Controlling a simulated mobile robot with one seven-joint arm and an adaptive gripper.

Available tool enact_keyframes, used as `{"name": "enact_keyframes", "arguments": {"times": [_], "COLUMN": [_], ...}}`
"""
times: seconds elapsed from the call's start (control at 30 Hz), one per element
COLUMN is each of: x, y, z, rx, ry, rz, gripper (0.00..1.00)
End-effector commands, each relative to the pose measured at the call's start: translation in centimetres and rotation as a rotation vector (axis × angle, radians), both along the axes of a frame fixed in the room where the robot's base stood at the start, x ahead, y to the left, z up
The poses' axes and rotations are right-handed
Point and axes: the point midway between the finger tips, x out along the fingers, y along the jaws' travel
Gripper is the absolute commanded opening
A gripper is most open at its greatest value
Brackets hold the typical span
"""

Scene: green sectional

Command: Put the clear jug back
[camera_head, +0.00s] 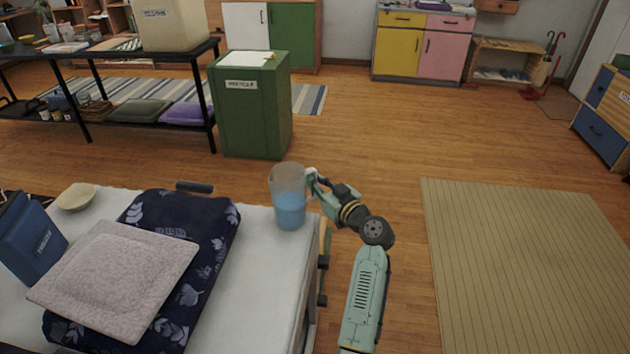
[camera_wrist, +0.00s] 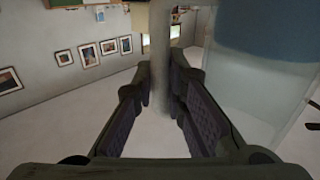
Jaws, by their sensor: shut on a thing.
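The clear jug (camera_head: 288,196) is upright at the right end of the white-topped table, with blue in its lower part. I cannot tell whether its base touches the tabletop. My gripper (camera_head: 314,180) is at the jug's right side, shut on its handle. In the wrist view, the handle (camera_wrist: 160,60) stands between the fingers of my gripper (camera_wrist: 160,115). The jug's clear wall and blue part (camera_wrist: 275,35) fill the right of that view.
The white table (camera_head: 258,275) holds a dark patterned cushion (camera_head: 205,235), a pale cushion (camera_head: 115,275), a bowl (camera_head: 76,197) and a blue box (camera_head: 28,238). A green bin (camera_head: 252,115) stands behind. A black shelf (camera_head: 95,58) is at the back left. Open floor and a mat (camera_head: 530,265) lie right.

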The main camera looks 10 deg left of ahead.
Motion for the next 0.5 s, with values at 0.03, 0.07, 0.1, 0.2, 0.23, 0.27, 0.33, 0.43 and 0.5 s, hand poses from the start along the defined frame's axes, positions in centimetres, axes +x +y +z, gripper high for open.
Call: {"name": "enact_keyframes", "arguments": {"times": [0.03,0.07,0.1,0.2,0.23,0.27,0.33,0.43,0.5], "x": [0.01,0.01,0.01,0.0,0.0,0.0,0.0,0.0,-0.01], "y": [-0.03,-0.03,-0.03,-0.01,-0.01,-0.01,-0.01,-0.01,-0.01], "z": [-0.06,-0.13,-0.2,-0.27,-0.27,-0.27,-0.27,-0.27,-0.27], "rx": [0.001,0.001,0.001,-0.001,-0.001,-0.001,-0.001,0.0,0.0], "ry": [-0.003,-0.003,-0.003,0.001,0.001,0.001,0.001,0.0,0.0], "rz": [0.0,0.0,0.0,0.0,0.0,0.0,0.0,0.0,0.0], "gripper": [0.0,0.0,0.0,0.17,0.19,0.21,0.26,0.32,0.32]}}
